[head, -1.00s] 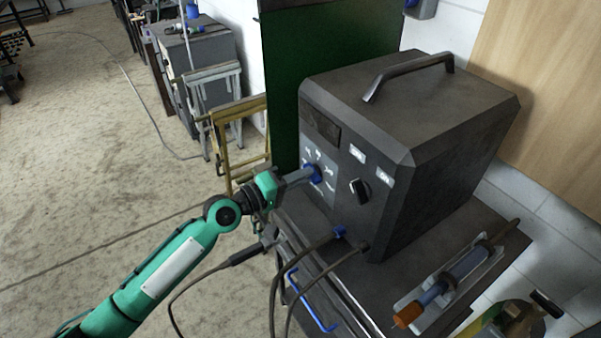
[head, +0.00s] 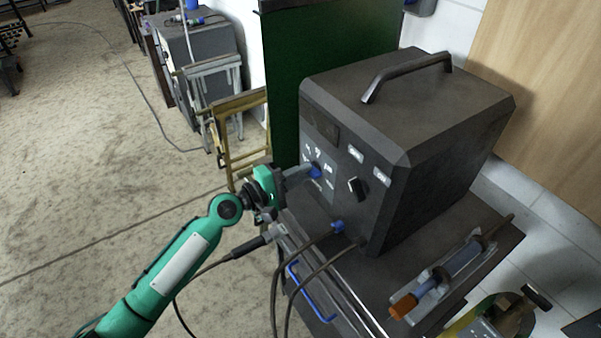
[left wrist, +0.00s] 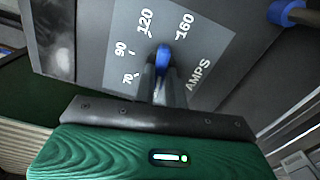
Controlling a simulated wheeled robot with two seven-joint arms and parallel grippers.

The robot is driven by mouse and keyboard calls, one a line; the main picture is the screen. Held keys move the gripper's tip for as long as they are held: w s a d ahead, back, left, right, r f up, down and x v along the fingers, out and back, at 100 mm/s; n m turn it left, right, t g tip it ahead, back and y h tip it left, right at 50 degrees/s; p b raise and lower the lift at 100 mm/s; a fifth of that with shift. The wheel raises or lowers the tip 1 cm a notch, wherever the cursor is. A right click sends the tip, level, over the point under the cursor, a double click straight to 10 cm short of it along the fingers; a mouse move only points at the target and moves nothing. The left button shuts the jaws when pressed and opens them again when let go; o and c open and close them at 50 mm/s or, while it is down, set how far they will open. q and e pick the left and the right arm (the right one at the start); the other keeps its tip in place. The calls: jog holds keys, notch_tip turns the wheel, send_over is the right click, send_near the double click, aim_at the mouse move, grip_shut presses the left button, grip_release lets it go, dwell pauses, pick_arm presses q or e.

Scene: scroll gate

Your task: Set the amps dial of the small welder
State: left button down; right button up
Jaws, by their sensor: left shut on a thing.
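The small welder (head: 425,120) is a dark grey box with a top handle, standing on a dark cart. Its front carries a blue amps dial (head: 315,170) on a grey scale plate, also seen in the left wrist view (left wrist: 163,55). The plate shows 70, 90, 120, 160 and AMPS. My left gripper (head: 306,172) reaches the dial from the left and is shut on it; in the left wrist view its fingers (left wrist: 163,75) cover the dial's lower part. The dial's exact pointing is hard to tell. My right gripper is not in view.
A black switch knob (head: 357,188) sits right of the dial. Cables plug into the welder's lower front by a blue connector (head: 338,226). A blue cart handle (head: 311,292) and a torch-like tool with an orange end (head: 404,306) are near. Open floor lies left.

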pick_arm(q)
jog(key=c, duration=1.5)
grip_release()
jog(key=shift+o, duration=0.2)
jog(key=b+v, duration=0.5)
jog(key=v, duration=0.8)
jog(key=shift+s+a, duration=0.25)
jog(key=shift+a, duration=0.1)
